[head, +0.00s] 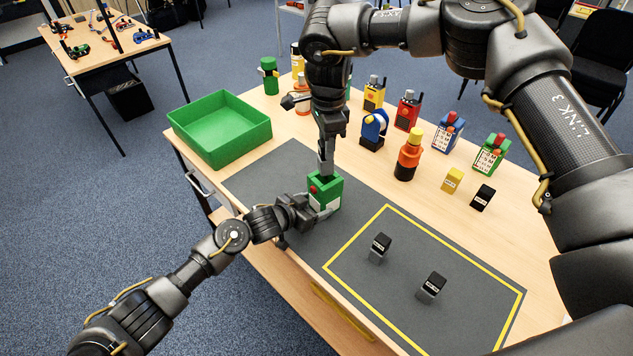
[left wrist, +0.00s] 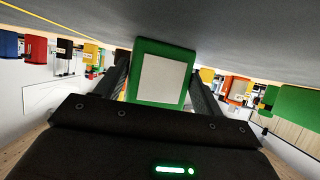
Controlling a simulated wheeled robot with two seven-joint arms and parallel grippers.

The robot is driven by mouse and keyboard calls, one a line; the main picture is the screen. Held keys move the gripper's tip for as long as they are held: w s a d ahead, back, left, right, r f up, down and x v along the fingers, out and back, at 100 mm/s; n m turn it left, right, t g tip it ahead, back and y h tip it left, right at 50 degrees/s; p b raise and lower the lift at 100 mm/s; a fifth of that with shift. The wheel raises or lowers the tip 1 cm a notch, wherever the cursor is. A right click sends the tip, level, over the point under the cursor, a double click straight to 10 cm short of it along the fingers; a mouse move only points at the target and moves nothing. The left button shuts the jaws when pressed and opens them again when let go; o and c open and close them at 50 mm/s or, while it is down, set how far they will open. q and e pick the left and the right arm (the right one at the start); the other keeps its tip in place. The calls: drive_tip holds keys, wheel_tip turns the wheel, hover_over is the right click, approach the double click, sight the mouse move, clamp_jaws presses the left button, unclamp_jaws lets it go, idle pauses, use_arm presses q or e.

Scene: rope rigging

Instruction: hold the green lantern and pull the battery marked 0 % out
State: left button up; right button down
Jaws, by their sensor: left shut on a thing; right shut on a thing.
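The green lantern (head: 330,189), with a red button and a pale panel, stands on the dark grey mat (head: 275,176). My left gripper (head: 318,210) is shut on its lower part from the near left. In the left wrist view the lantern (left wrist: 161,76) sits between the two fingers, its pale panel facing the camera. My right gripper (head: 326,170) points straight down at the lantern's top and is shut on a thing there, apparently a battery. The fingers hide most of that thing, and no 0 % mark can be read.
Two dark batteries (head: 379,248) (head: 431,288) stand inside the yellow outline (head: 349,240). A yellow block (head: 452,180) and a black block (head: 483,197) stand right of the mat. An open green tray (head: 240,150) is at left.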

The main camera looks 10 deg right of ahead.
drive_tip(key=shift+r, duration=0.15)
drive_tip(key=shift+r, duration=1.35)
use_arm(q)
drive_tip(key=o, duration=1.2)
drive_tip(key=shift+c, duration=0.2)
drive_tip(key=shift+r, duration=0.1)
